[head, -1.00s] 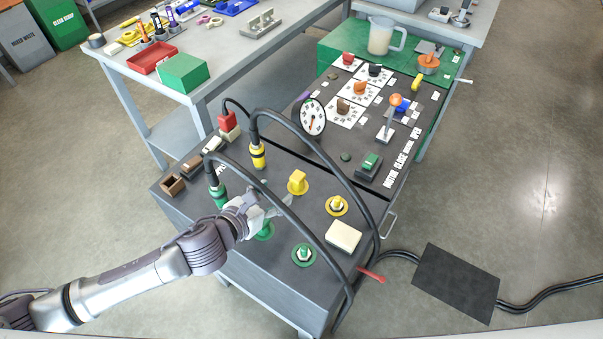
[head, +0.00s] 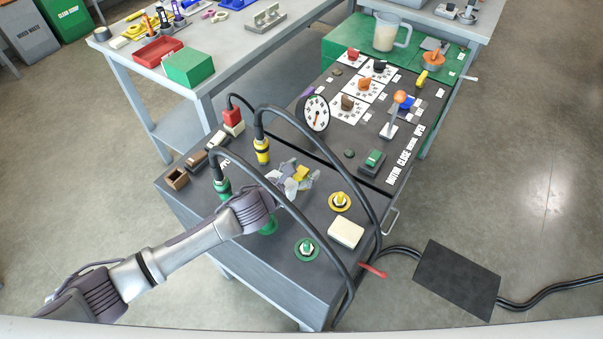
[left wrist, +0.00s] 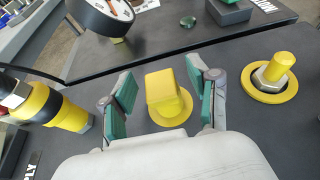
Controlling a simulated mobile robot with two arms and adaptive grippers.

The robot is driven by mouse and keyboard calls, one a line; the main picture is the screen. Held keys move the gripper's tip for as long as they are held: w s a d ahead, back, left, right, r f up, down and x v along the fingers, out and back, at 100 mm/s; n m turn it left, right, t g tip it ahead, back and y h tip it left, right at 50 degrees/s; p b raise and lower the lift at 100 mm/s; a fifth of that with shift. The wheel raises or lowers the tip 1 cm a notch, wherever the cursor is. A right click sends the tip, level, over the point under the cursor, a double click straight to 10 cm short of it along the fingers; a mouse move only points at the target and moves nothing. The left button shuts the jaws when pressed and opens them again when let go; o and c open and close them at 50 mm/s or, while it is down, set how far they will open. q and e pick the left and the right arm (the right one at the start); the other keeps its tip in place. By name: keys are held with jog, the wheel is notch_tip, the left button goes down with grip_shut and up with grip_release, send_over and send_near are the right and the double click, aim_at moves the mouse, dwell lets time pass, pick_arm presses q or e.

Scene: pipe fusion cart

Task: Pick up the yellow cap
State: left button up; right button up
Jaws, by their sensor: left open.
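The yellow cap (left wrist: 166,92) stands on the dark cart top, a blocky yellow piece with a round yellow base. In the left wrist view it sits between the two green-padded fingers of my left gripper (left wrist: 164,98), with a gap on each side. In the head view the left gripper (head: 292,182) is over the cap (head: 301,173) and hides part of it. The left gripper is open. My right gripper is not in view.
A yellow fitting with a hex nut (left wrist: 270,76) stands right of the gripper. A yellow-banded hose connector (left wrist: 50,108) is at left. Black hoses (head: 330,165) arch over the cart. A round gauge (head: 315,113) and a cream block (head: 345,233) are nearby.

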pick_arm(q)
jog(key=c, duration=0.9)
jog(key=shift+r, duration=0.1)
jog(key=shift+c, duration=0.2)
